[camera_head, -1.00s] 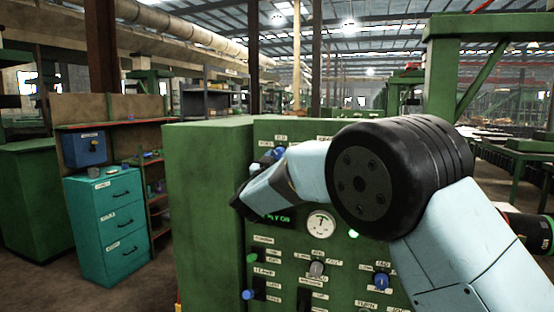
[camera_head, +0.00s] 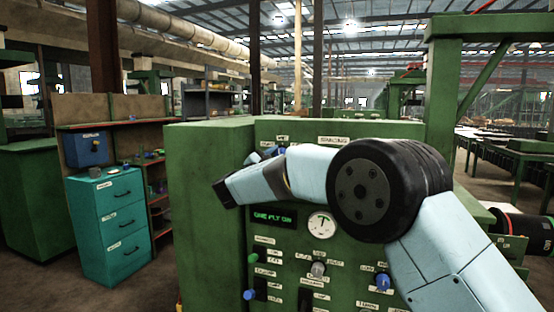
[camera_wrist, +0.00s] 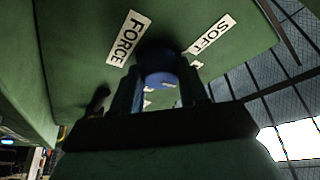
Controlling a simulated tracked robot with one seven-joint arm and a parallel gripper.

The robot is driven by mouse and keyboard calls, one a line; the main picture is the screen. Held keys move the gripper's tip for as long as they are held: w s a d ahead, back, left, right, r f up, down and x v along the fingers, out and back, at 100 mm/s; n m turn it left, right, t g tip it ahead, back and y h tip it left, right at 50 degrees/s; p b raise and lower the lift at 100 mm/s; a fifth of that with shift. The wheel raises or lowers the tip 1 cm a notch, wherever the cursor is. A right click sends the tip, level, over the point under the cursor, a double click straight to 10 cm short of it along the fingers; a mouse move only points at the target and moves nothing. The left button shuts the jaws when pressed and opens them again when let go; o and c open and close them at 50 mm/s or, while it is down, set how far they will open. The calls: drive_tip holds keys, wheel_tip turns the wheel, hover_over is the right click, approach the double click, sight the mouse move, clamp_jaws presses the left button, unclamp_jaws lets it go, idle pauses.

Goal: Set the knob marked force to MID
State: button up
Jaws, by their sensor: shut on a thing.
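The green control panel (camera_head: 345,262) stands in front of me. In the wrist view a blue knob (camera_wrist: 160,80) sits between the two dark fingers of my gripper (camera_wrist: 161,88), which is shut on it. A white label reading FORCE (camera_wrist: 128,39) is at the knob's upper left, and a label reading SOFT (camera_wrist: 211,34) is at its upper right. Other position labels are partly hidden by the fingers. The knob's pointer direction cannot be made out. In the head view my forearm covers most of this part of the panel.
Below my arm the panel has a lit green display (camera_head: 273,217), a round gauge (camera_head: 321,225), a grey knob (camera_head: 318,269) and a blue knob (camera_head: 382,281). A teal drawer cabinet (camera_head: 112,222) and a blue box (camera_head: 86,149) stand at the left.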

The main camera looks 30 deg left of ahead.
drive_tip(key=shift+w+d+f+m, duration=0.1)
drive_tip(key=shift+f+m, duration=0.05)
drive_tip(key=shift+m, duration=0.35)
drive_tip(key=o, duration=1)
drive_tip(key=v, duration=1.4)
